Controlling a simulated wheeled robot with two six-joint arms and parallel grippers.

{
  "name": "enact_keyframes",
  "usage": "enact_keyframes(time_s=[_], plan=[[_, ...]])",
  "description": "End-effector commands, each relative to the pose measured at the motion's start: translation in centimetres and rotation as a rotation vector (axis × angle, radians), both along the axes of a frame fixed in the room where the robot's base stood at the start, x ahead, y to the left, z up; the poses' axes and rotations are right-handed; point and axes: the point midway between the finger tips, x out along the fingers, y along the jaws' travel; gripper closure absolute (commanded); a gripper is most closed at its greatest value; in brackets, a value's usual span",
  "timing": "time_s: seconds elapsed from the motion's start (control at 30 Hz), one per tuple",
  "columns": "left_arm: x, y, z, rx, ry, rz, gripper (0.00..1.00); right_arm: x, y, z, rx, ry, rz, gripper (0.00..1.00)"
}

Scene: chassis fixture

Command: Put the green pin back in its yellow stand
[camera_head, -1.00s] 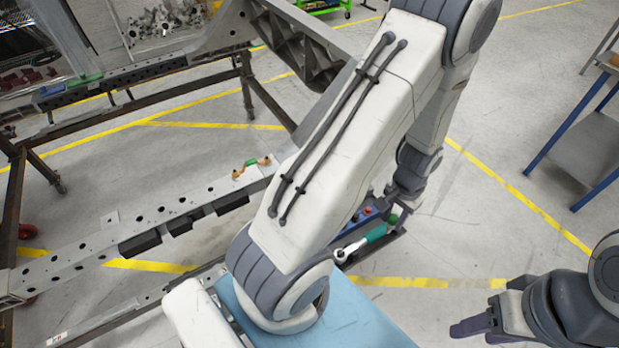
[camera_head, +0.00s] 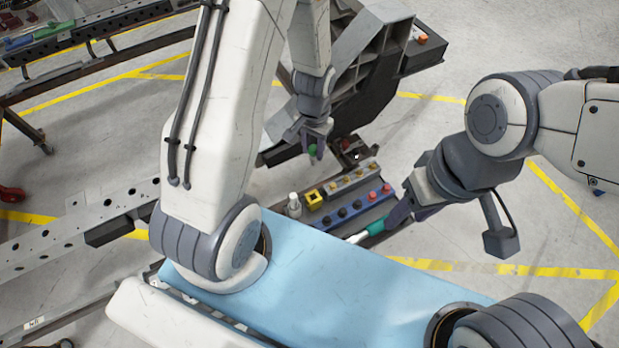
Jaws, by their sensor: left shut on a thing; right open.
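My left gripper (camera_head: 313,146) is shut on the green pin (camera_head: 313,153), just above and behind the tool tray. Only a small green part of the pin shows between the fingers. The yellow stand (camera_head: 314,198) is a small square block with a dark opening. It sits at the left of the tray, nearer the camera than the pin, and the pin is apart from it. My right gripper (camera_head: 402,213) is open at the tray's right end, close to a green-handled tool (camera_head: 375,228). I cannot tell whether it touches the tool.
A white bottle (camera_head: 294,205) stands left of the yellow stand. A blue rack (camera_head: 350,207) with dark and red knobs and a grey strip (camera_head: 350,180) with yellowish knobs lie beside it. The blue surface (camera_head: 330,262) in front is clear. A dark chassis beam (camera_head: 365,85) rises behind.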

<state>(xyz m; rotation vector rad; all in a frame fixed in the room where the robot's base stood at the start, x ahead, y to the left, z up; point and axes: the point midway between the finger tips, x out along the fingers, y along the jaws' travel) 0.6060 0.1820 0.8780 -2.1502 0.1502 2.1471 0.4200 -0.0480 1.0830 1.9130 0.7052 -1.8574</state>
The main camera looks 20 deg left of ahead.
Motion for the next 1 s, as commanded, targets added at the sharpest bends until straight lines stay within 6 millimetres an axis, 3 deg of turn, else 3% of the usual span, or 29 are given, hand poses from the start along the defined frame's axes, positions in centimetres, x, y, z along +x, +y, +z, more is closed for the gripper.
enact_keyframes(time_s=[0.03, 0.3, 1.0], plan=[[-0.1, -0.1, -3.4, 0.000, 0.000, -0.032, 1.00, 0.0, 0.0, -3.5, 0.000, 0.000, 0.000, 0.50], [-0.5, -0.6, -9.8, 0.000, 0.001, -0.195, 1.00, 0.0, 0.0, -9.9, 0.000, 0.000, 0.001, 0.50], [-0.6, -0.8, -14.2, 0.000, 0.001, -0.261, 1.00, 0.0, 0.0, -14.1, 0.000, 0.000, 0.001, 0.50]])
